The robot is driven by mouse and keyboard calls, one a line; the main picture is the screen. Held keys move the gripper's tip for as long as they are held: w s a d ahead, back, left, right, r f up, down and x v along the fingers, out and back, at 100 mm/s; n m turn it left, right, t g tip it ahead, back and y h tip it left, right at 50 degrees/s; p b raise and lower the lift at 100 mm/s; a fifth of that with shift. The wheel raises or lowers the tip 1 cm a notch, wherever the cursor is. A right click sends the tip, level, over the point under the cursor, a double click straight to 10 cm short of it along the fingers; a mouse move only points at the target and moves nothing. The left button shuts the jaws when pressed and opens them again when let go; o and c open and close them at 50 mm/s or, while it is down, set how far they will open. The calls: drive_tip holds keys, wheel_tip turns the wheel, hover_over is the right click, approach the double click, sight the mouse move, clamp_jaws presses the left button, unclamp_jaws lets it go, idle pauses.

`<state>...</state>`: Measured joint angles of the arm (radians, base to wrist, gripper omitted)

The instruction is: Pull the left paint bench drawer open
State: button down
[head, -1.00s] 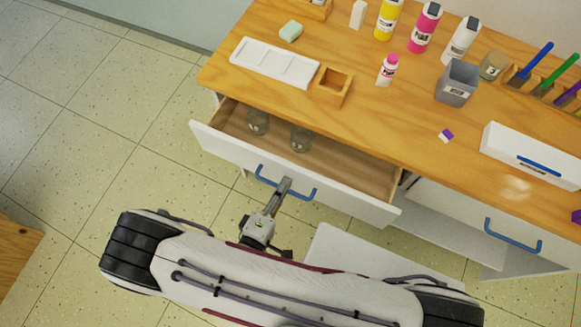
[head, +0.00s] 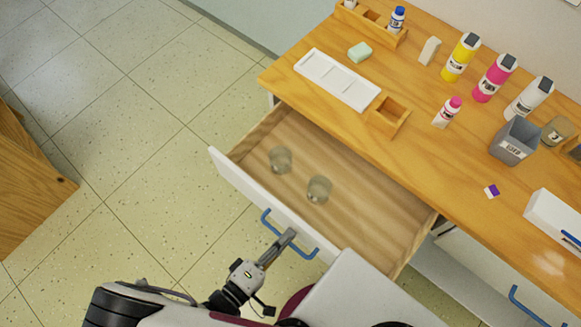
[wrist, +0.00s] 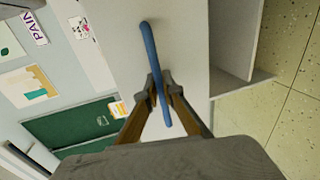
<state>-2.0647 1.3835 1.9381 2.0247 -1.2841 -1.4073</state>
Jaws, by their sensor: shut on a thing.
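The left paint bench drawer (head: 250,190) has a white front and a wooden inside, and it stands well out from the bench. Two clear glass jars, one on the left (head: 280,159) and one on the right (head: 318,189), stand inside it. A blue bar handle (head: 268,222) is on its front. My gripper (head: 290,236) is shut on this handle near its right part. In the wrist view the two fingers (wrist: 160,92) close on either side of the blue handle (wrist: 149,45). The fingertips hide a little of the bar.
The wooden bench top (head: 440,185) carries a white palette tray (head: 337,79), a small wooden box (head: 388,116), paint bottles (head: 493,77) and a grey bin (head: 514,141). Another drawer with a blue handle (head: 528,305) is at the right. Open tiled floor (head: 130,130) lies left.

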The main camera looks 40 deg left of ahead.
idle(0.3)
drive_tip(key=c, duration=2.5)
unclamp_jaws()
drive_tip(key=shift+s, duration=0.15)
drive_tip(key=shift+v, duration=5.9)
